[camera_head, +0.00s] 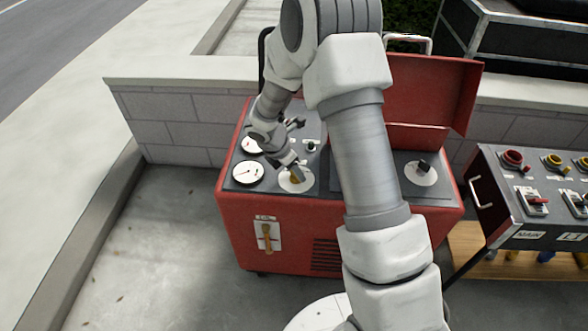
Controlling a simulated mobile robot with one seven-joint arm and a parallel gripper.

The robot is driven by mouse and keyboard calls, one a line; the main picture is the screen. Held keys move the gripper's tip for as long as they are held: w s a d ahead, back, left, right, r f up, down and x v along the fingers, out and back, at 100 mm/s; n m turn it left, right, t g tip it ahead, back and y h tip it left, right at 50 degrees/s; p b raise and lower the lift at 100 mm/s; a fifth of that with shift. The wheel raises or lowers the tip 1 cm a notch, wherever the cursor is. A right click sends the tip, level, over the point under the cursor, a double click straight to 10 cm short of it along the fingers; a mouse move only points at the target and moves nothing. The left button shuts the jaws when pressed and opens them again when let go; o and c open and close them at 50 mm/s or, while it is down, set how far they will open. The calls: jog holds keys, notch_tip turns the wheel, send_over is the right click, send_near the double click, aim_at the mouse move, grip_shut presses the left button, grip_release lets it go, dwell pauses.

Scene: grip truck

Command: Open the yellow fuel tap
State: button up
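A small yellow tap handle (295,179) sits on a round white plate (304,185) on the dark top panel of the red generator box (240,222). My gripper (291,174) points down right at the yellow handle and partly hides it. Its fingers are small and dark here, so I cannot tell whether they are open or closed on the handle, or touching it. An orange-brown lever (267,236) hangs upright on a white plate on the box's front face.
Two gauges (248,173) lie left of the tap. A dark knob on a white disc (422,171) is to the right, below the raised red lid (436,95). A switch panel (528,190) stands at right, a low wall (180,125) behind. My arm hides the box's middle.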

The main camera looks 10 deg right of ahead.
jog(key=m, duration=0.2)
jog(key=m+g+p, duration=0.1)
jog(key=m, duration=0.1)
jog(key=shift+w+a, duration=0.1)
jog(key=shift+w, duration=0.1)
jog(key=m+g, duration=0.1)
jog(key=m, duration=0.1)
jog(key=m+g+p, duration=0.1)
jog(key=m, duration=0.1)
jog(key=shift+w+m, duration=0.2)
jog(key=shift+m, duration=0.1)
jog(key=m, duration=0.2)
jog(key=m+g, duration=0.1)
jog(key=m, duration=0.1)
jog(key=shift+w+m+g+y, duration=0.15)
jog(key=shift+m+g+y, duration=0.15)
jog(key=m, duration=0.2)
jog(key=m+g+y, duration=0.1)
jog(key=m, duration=0.1)
jog(key=shift+d, duration=0.25)
jog(key=shift+m, duration=0.3)
jog(key=o, duration=1.4)
jog(key=shift+c, duration=0.2)
